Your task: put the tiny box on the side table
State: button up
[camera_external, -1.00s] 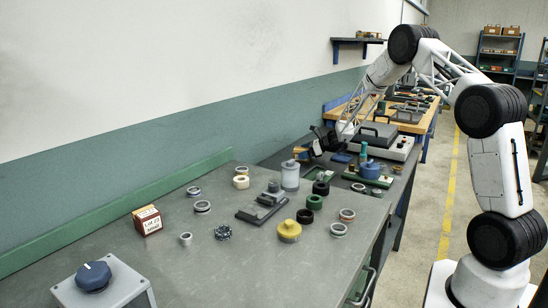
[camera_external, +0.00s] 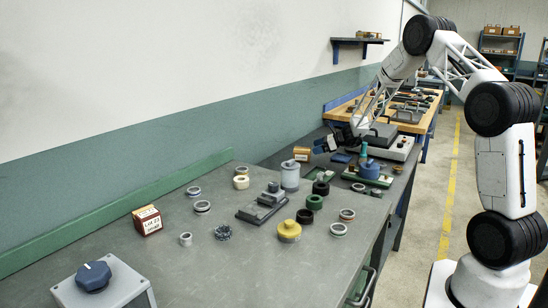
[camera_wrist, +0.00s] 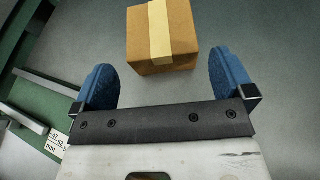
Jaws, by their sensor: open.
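The tiny box, a small brown cardboard box with a pale tape strip (camera_external: 301,154), stands upright on the dark side table (camera_external: 272,160) just past the near bench's far edge. In the wrist view the box (camera_wrist: 163,38) rests on a grey surface, ahead of the fingertips and in line with the gap. My gripper (camera_external: 322,145) is beside the box, to its right and slightly above in the outside view. Its blue fingers are open, with nothing between them in the wrist view (camera_wrist: 166,84). The fingers look clear of the box.
The grey near bench (camera_external: 190,265) carries several rings, a yellow knob (camera_external: 289,231), a grey canister (camera_external: 290,177) and a red-brown box (camera_external: 147,220). A blue-topped device (camera_external: 370,169) and a large grey machine (camera_external: 390,143) stand right of my gripper.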

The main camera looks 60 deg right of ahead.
dwell(0.6)
jog(key=s+a+r+n+g+y, duration=0.1)
jog(key=s+a+r+n+g, duration=0.2)
jog(key=s+a+r+n, duration=0.55)
jog(key=s+a+r+n+g, duration=0.15)
jog(key=a+r, duration=0.35)
jog(key=a, duration=0.8)
jog(key=s+a+r+n+g+y, duration=0.1)
jog(key=s+a+r+n+g, duration=0.3)
jog(key=a+r, duration=0.5)
jog(key=s+a+r+n+h, duration=0.1)
jog(key=s+a+n, duration=0.4)
jog(key=s, duration=0.6)
jog(key=s+a+r+n+g+h, duration=0.1)
jog(key=s+a+n+h, duration=0.3)
jog(key=s, duration=0.8)
jog(key=s+a+r+n+h, duration=0.2)
jog(key=s+a+n, duration=0.5)
jog(key=s, duration=0.4)
jog(key=shift+s+n+h, duration=0.2)
jog(key=shift+n+h, duration=0.1)
jog(key=shift+n, duration=0.3)
